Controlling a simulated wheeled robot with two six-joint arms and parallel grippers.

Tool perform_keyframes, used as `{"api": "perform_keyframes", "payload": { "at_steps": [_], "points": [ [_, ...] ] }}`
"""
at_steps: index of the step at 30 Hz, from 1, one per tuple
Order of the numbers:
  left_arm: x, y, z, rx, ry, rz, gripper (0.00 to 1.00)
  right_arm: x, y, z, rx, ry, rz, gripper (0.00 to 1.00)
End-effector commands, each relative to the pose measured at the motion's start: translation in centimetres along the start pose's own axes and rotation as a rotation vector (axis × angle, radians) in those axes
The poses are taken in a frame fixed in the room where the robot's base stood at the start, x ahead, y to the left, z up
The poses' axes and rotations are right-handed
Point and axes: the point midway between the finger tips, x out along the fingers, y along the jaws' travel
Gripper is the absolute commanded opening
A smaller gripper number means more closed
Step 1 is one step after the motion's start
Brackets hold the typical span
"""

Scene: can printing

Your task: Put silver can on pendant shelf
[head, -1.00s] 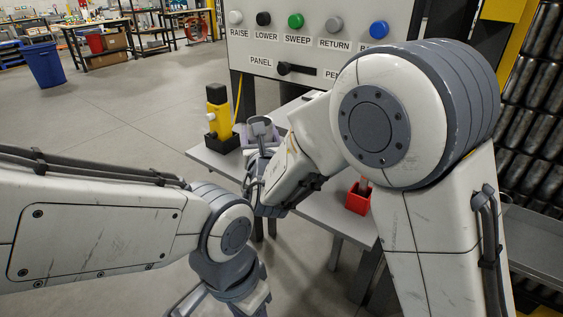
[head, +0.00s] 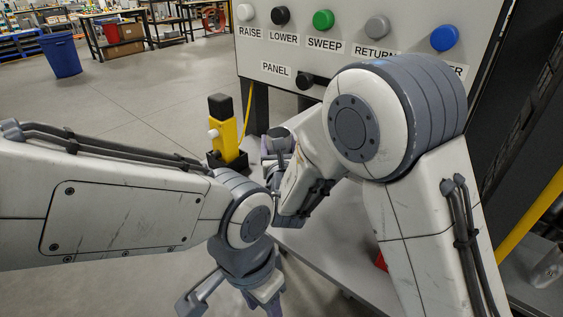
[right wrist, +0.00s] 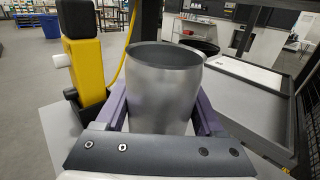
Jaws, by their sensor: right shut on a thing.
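The silver can (right wrist: 165,85) is upright and open at the top in the right wrist view. My right gripper (right wrist: 162,112) is shut on it, with purple fingers on both sides. In the head view my right gripper (head: 277,150) is largely behind my forearm, just right of the yellow pendant (head: 226,130) with its black top. The pendant stands in a black holder on a grey shelf (head: 315,245); it also shows left of the can in the right wrist view (right wrist: 85,60). The can's base is hidden. My left gripper (head: 230,298) is low, its fingers apart and empty.
A button panel (head: 340,60) stands behind the shelf. A red box (head: 381,262) is mostly hidden by my right arm. A grey tray (right wrist: 245,105) lies right of the can in the right wrist view. A blue bin (head: 60,56) is far off on open floor.

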Motion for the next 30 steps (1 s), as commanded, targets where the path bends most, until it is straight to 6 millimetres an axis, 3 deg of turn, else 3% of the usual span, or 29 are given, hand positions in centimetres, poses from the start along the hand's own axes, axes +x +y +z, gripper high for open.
{"api": "perform_keyframes", "payload": {
  "at_steps": [9,23,24,25,26,30],
  "points": [
    [0.3,0.0,0.0,0.0,0.0,0.0,0.5,0.0,0.1,-3.9,0.0,0.001,0.001,0.19],
    [0.8,-0.1,0.0,0.0,0.0,0.0,0.5,0.0,0.0,-4.7,0.001,-0.002,0.0,0.19],
    [0.6,-0.1,0.0,0.0,0.0,0.0,0.5,0.0,0.0,-4.5,0.001,-0.002,0.0,0.85],
    [0.6,0.0,0.0,0.0,0.0,0.0,0.5,0.0,0.0,-4.4,0.001,-0.002,0.0,0.97],
    [0.6,0.0,0.0,0.0,0.0,0.0,0.5,0.0,0.0,-4.4,0.001,-0.002,0.0,1.0],
    [0.6,0.0,0.0,0.0,0.0,0.0,0.5,0.0,0.0,-4.4,0.001,-0.002,-0.001,1.0]
  ]
}}
